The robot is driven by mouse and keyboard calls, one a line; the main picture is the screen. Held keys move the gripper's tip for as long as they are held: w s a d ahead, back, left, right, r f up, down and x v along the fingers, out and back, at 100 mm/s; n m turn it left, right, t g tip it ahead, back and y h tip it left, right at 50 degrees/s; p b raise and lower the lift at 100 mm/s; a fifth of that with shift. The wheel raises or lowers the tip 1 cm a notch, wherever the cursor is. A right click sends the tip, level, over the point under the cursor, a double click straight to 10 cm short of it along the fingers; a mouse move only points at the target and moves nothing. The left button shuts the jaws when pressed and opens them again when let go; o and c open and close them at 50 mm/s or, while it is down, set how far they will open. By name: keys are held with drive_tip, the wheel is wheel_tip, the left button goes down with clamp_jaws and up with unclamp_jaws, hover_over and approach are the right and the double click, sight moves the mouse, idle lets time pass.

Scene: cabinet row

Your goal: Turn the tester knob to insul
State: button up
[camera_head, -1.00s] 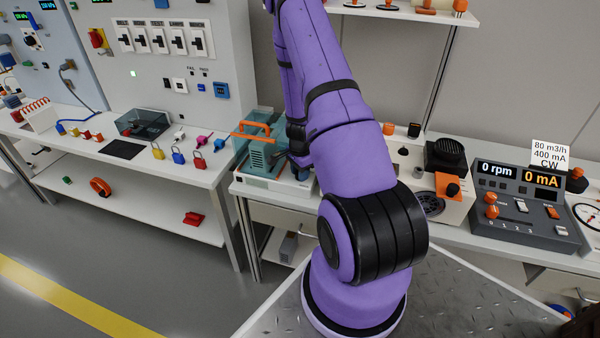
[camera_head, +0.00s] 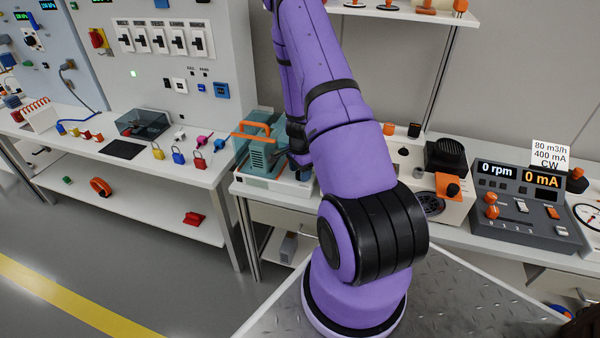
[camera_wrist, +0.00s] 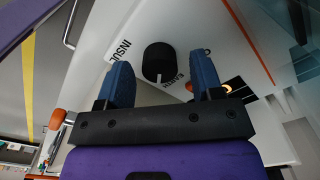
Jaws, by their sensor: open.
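In the wrist view the tester's black round knob (camera_wrist: 158,60) stands on a white panel (camera_wrist: 190,25). A white mark on it points down in the picture, toward the "EARTH" label (camera_wrist: 170,85). The "INSUL" label (camera_wrist: 123,49) is to the left of the knob. My gripper (camera_wrist: 162,65) is open, with one blue finger on each side of the knob and visible gaps between. I cannot tell how deep the fingers reach. In the head view my arm hides the gripper and the knob.
A teal device with an orange handle (camera_head: 251,130) stands on the bench left of my arm. Several coloured padlocks (camera_head: 178,156) lie on the left bench. A grey console (camera_head: 525,215) stands at the right. A glowing orange spot (camera_wrist: 227,88) is right of the knob.

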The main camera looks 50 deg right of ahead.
wheel_tip(320, 180, up, 10)
idle(0.4)
wheel_tip(320, 180, down, 11)
drive_tip(key=n, duration=1.8)
drive_tip(key=shift+r, duration=0.1)
drive_tip(key=c, duration=0.9)
